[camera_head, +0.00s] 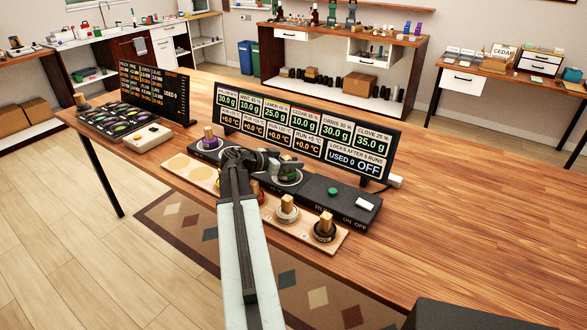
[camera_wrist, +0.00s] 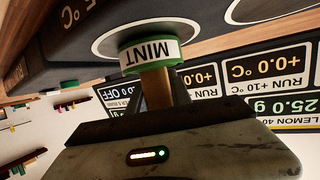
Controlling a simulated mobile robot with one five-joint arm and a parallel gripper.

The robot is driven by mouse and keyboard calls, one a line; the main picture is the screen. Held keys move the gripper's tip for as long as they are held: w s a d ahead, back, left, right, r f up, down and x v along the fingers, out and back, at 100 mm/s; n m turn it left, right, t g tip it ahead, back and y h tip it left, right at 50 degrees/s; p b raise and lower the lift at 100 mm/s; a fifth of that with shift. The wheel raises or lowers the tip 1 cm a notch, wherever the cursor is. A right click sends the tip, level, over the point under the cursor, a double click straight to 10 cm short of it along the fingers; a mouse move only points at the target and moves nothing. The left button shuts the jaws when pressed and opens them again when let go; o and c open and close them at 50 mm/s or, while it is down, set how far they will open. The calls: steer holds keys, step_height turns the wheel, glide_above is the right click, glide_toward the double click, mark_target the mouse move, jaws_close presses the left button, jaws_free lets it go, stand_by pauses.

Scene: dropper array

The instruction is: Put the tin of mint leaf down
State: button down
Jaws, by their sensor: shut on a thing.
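My gripper (camera_wrist: 155,112) is shut on that knob. A purple tin (camera_head: 209,146) stands on the unit's left end.
A wooden board (camera_head: 201,178) in front has empty round spots at left and tins (camera_head: 287,211) (camera_head: 324,230) at right. A display (camera_head: 303,130) behind reads USED 0 OFF. A green button (camera_head: 333,191) and white switch (camera_head: 365,204) are at right.

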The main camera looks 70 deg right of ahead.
steer(key=shift+f, duration=0.1)
steer(key=c, duration=1.2)
jaws_free()
steer(key=shift+o, duration=0.2)
steer(key=shift+a+r, duration=0.1)
steer(key=shift+r, duration=0.25)
steer(key=p+v, duration=0.4)
steer(key=v, duration=0.7)
steer(key=shift+w+a+p, duration=0.25)
steer(key=shift+a+p, duration=0.05)
